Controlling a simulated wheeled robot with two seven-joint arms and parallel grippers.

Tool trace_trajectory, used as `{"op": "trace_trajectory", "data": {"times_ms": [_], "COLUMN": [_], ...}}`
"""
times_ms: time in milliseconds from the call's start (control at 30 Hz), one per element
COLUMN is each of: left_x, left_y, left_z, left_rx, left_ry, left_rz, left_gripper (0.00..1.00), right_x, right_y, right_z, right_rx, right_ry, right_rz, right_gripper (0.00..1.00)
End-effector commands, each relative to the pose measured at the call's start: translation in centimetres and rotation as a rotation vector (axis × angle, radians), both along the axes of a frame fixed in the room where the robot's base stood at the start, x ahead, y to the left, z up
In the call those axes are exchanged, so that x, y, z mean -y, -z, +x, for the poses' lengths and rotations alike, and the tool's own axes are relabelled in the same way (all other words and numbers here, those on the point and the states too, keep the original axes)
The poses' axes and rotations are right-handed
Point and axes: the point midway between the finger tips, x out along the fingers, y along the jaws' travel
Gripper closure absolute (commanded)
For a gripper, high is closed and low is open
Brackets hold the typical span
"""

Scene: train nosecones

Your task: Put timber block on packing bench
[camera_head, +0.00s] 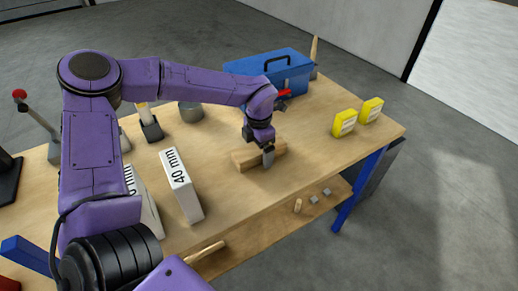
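The timber block (244,161) is a light wooden piece lying on the wooden top of the packing bench (225,203), right of the middle. My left gripper (268,157) points down at the block's right part. One grey finger shows in front of the block's near side; the other finger is hidden. I cannot tell whether the fingers press on the block. My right gripper is not in view.
A blue toolbox (262,70) stands at the back edge. Two yellow boxes (344,123) (370,110) stand at the right. Small pieces (314,199) lie on a lower shelf. The bench's near right top is clear.

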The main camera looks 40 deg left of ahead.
Motion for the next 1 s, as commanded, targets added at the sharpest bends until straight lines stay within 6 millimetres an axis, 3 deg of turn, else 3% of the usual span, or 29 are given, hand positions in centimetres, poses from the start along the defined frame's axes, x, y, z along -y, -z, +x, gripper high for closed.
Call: {"op": "trace_trajectory", "data": {"times_ms": [133, 267, 500, 700, 1000], "left_x": [0.0, 0.0, 0.0, 0.0, 0.0], "left_y": [-0.2, -1.6, -7.7, -11.5, -12.4], "left_z": [0.0, 0.1, 0.1, 0.1, 0.0], "left_rx": [0.001, 0.004, 0.006, 0.004, 0.0], "left_ry": [0.0, 0.001, 0.0, 0.0, 0.001], "left_rz": [0.0, 0.0, 0.001, 0.001, 0.0], "left_gripper": [0.06, 0.06, 0.06, 0.06, 0.06], "right_x": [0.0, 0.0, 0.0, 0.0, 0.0], "right_y": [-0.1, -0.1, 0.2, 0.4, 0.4], "right_z": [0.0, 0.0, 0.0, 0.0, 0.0], "right_rx": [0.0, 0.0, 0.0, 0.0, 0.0], "right_ry": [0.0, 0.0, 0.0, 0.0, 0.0], "right_rz": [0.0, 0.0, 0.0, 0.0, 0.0], "right_gripper": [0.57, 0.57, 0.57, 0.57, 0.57]}}
